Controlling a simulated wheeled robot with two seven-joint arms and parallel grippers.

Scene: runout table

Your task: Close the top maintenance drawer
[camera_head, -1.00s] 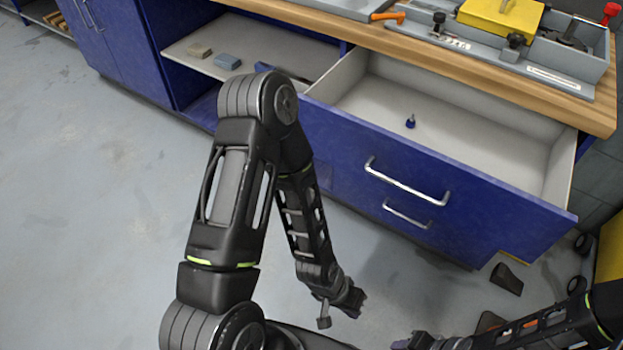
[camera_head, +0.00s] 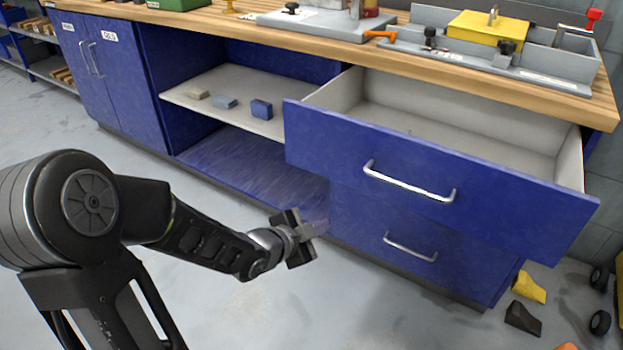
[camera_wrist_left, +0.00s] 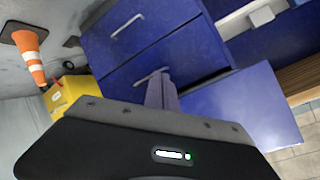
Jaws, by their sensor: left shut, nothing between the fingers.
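The top maintenance drawer (camera_head: 430,181) is a blue-fronted drawer with a silver bar handle (camera_head: 408,181), pulled out under the wooden worktop. Its pale inside shows from above. A second blue drawer (camera_head: 367,245) below it is shut and has its own silver handle (camera_head: 410,247). My left gripper (camera_head: 308,237) is shut and empty, in the air to the left of the lower drawer and below the top drawer's left end, apart from both. My right gripper is not in view.
An open shelf (camera_head: 228,101) with several small blocks lies left of the drawers. The worktop (camera_head: 480,70) carries a grey tray with a yellow block. Wedges (camera_head: 523,318) and wheels lie on the floor at right. An orange cone (camera_wrist_left: 30,58) shows in the left wrist view.

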